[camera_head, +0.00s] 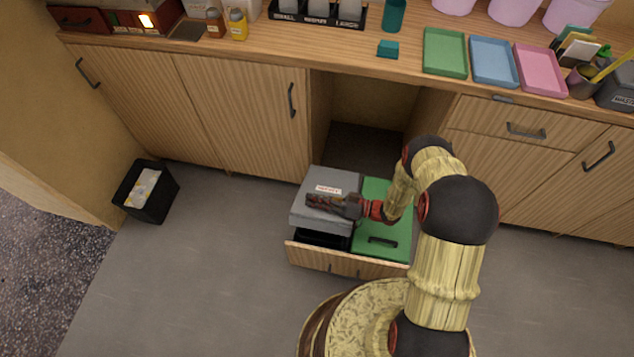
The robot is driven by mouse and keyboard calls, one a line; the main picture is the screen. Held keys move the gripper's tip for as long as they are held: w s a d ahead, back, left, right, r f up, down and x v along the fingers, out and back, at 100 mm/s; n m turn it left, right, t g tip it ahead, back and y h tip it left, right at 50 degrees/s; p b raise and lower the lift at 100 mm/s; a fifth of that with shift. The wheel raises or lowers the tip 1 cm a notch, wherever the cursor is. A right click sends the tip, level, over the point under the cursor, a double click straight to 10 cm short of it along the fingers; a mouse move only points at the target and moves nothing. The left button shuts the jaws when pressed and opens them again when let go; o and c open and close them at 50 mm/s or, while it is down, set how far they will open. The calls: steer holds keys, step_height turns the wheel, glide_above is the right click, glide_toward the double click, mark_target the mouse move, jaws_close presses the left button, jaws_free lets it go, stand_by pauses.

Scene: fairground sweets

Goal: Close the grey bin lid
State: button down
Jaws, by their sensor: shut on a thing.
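The grey bin lid (309,217) is on the left bin of a pulled-out wooden drawer (346,264). It stands tilted, with its front edge raised. The dark inside of the bin (322,239) shows below that edge. A white label (328,189) is on the lid. My gripper (318,202) lies across the top of the lid from the right and is shut on it. The lid's handle is hidden, so the exact grip point is unclear. The green lid (371,220) beside it lies flat, with a dark handle at its front.
Wooden cabinets flank the drawer's dark opening (366,107). Above is a counter with green, blue and pink trays. A black waste basket (150,197) stands on the floor at left. Floor between basket and drawer is clear. My arm covers the area right of the drawer.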

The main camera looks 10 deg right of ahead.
mark_target(312, 209)
steer(key=shift+s+a+f+n+b, duration=0.15)
steer(key=shift+s+f+n+b, duration=0.3)
steer(key=shift+f, duration=0.4)
steer(key=shift+s+a+f+n+b, duration=0.2)
steer(key=shift+s+f+n+b, duration=0.15)
steer(key=shift+s+f, duration=0.4)
steer(key=shift+s+a+f+n+b, duration=0.15)
steer(key=shift+s+f+n+b, duration=0.25)
steer(key=shift+f, duration=0.6)
steer(key=c, duration=1.9)
jaws_free()
steer(key=shift+w, duration=0.1)
steer(key=shift+r, duration=0.2)
steer(key=shift+r, duration=4.85)
